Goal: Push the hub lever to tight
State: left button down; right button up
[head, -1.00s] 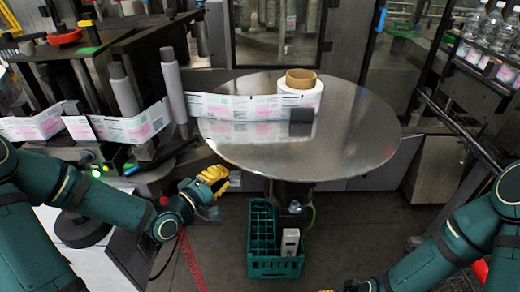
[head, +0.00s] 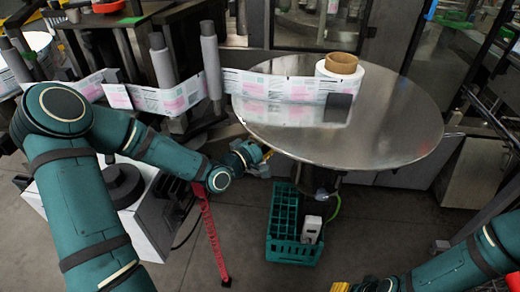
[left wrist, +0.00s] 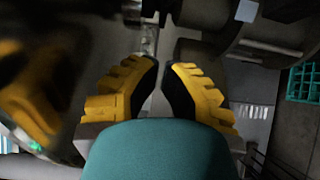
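The round steel table (head: 390,135) carries a label roll (head: 339,78) with a brown core. A post and hub (head: 322,180) are under it, mostly in its shadow. I cannot make out the hub lever for certain in the head view. My left gripper (head: 266,152) is at the table's near left edge, its tips partly hidden by the rim. In the left wrist view its yellow fingers (left wrist: 165,68) are nearly together with nothing seen between them. A metal bracket (left wrist: 146,38) lies beyond the tips. My right gripper (head: 340,287) is cut off at the bottom edge.
A label strip (head: 270,86) runs from the roll to grey rollers (head: 162,62) at the left. A green crate (head: 284,228) stands on the floor below the table and shows in the left wrist view (left wrist: 303,84). A red coiled hose (head: 212,240) hangs below my left arm.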

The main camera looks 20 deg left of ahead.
pick_arm(q)
jog(key=shift+w+d+b, duration=0.1)
jog(key=shift+w+d, duration=0.2)
jog(key=shift+d, duration=0.55)
jog(key=shift+w+d+b, duration=0.1)
jog(key=shift+w+d, duration=0.2)
jog(key=shift+d, duration=0.5)
jog(key=shift+w+d+b, duration=0.1)
jog(key=shift+w+d, duration=0.2)
jog(key=shift+d, duration=0.55)
pick_arm(e)
jog(key=shift+s+f, duration=0.15)
jog(key=shift+f, duration=0.25)
pick_arm(q)
jog(key=shift+d, duration=0.15)
pick_arm(e)
jog(key=shift+d, duration=0.15)
